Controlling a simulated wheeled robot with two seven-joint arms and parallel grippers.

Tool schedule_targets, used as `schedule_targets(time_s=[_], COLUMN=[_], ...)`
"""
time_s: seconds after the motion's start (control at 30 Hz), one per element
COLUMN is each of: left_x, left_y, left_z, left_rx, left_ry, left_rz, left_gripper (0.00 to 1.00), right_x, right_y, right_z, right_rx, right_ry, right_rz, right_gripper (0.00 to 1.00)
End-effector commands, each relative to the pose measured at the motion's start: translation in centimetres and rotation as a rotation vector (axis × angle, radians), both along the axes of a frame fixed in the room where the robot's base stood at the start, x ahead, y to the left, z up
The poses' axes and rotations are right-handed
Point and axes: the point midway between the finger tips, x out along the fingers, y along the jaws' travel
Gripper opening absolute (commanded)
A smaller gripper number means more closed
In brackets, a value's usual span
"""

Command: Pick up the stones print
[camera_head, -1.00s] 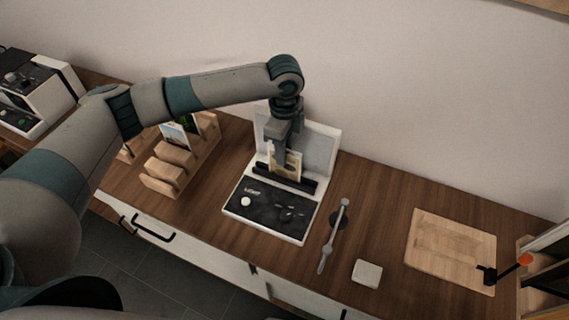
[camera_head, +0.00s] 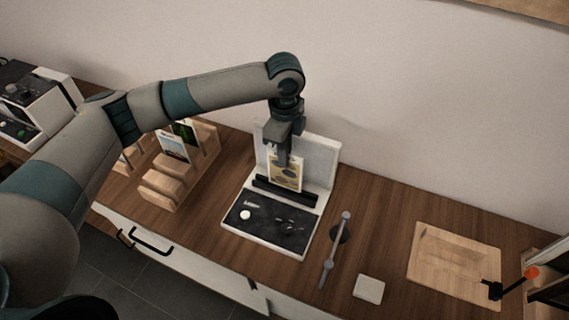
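The print with brownish stone-like shapes (camera_head: 286,175) stands upright in the slot of the white device with a black front panel (camera_head: 262,243). My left gripper (camera_head: 280,160) is directly above and behind the print, fingers pointing down by its upper left edge. The fingertips are partly hidden, so I cannot tell whether they hold it. Other prints (camera_head: 173,145) stand in the wooden rack (camera_head: 163,187) to the left. My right gripper is not in view.
A grey bar-shaped tool (camera_head: 336,249) and a pale square block (camera_head: 369,289) lie right of the device. A wooden board (camera_head: 455,262) lies farther right, near a black and orange item (camera_head: 531,273). A white machine (camera_head: 38,107) stands far left.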

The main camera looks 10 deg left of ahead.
Motion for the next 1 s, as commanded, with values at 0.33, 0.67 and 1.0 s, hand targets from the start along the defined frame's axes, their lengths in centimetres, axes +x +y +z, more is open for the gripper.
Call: schedule_targets(time_s=[0.33,0.67,1.0], left_x=[-1.2,-2.4,-2.7], left_y=[-5.5,-10.3,-11.4], left_z=[4.1,7.2,8.1], left_rx=[-0.002,0.0,0.0], left_ry=[-0.004,-0.001,0.0], left_rz=[-0.006,-0.002,0.0], left_gripper=[0.0,0.0,0.0], right_x=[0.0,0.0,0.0], right_y=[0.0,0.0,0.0], right_z=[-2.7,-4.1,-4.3], right_rx=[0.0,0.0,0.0], right_ry=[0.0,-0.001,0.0], right_rz=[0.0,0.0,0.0], right_gripper=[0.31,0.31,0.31])
